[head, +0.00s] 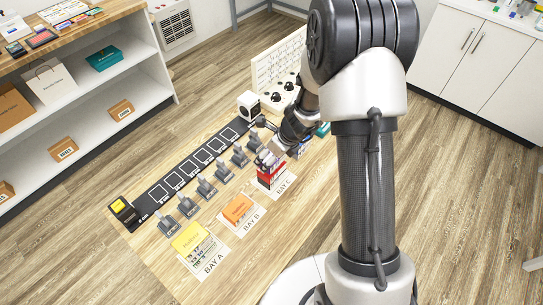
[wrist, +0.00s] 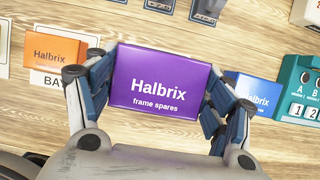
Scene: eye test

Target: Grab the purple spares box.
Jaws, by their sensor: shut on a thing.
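The purple box (wrist: 160,82), labelled "Halbrix frame spares", sits between the two fingers of my gripper (wrist: 160,98) in the wrist view. A finger presses on its left side and another on its right side, so my gripper is shut on it. The label faces the wrist camera. In the head view my gripper (head: 272,157) is over the bay C end of the table, and I cannot make out the purple box there. Whether the box is clear of the table cannot be told.
An orange box (wrist: 52,50) lies left of my gripper, on bay B. A blue box (wrist: 256,92) and a teal device (wrist: 300,85) are close on the right. A yellow box (head: 191,238) lies on bay A. Several grey stands (head: 206,187) line the black strip (head: 153,200).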

